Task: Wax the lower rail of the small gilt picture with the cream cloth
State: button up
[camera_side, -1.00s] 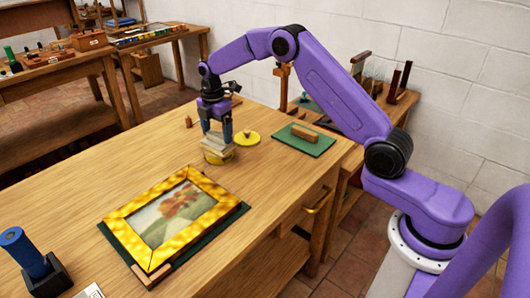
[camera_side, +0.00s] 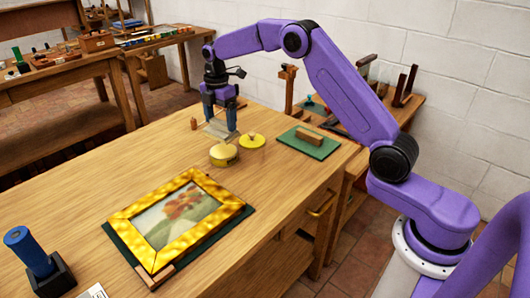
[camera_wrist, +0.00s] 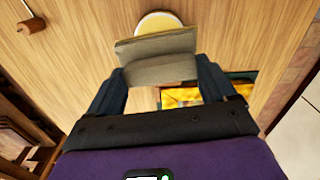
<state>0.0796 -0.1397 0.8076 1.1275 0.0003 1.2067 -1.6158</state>
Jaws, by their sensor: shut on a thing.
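My gripper (camera_side: 220,112) is shut on the folded cream cloth (camera_side: 214,130). The tin's pale yellow top (camera_wrist: 160,21) shows beyond the cloth. The small gilt picture (camera_side: 149,255), a landscape with reddish trees, lies face up nearer the side camera. In the wrist view its gilt frame (camera_wrist: 182,98) is partly hidden behind my gripper.
A yellow lid (camera_side: 252,140) lies beside the tin. A dark green mat (camera_side: 240,221) lies under the picture. A brown block (camera_side: 309,137) rests on another green mat. A small wooden piece (camera_side: 193,123) stands behind. A blue-handled tool (camera_side: 28,250) stands at front left.

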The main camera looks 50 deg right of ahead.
jog(key=s+a+n, duration=0.3)
jog(key=s+a, duration=0.6)
jog(key=a, duration=0.3)
jog(key=s+a+n, duration=0.3)
jog(key=s+a, duration=0.7)
jog(key=a, duration=0.3)
jog(key=shift+s, duration=0.15)
jog(key=shift+a+f, duration=0.1)
jog(key=shift+a, duration=0.1)
jog(key=a, duration=1)
jog(key=shift+f, duration=0.45)
jog(key=shift+f, duration=0.1)
jog(key=shift+f, duration=1.8)
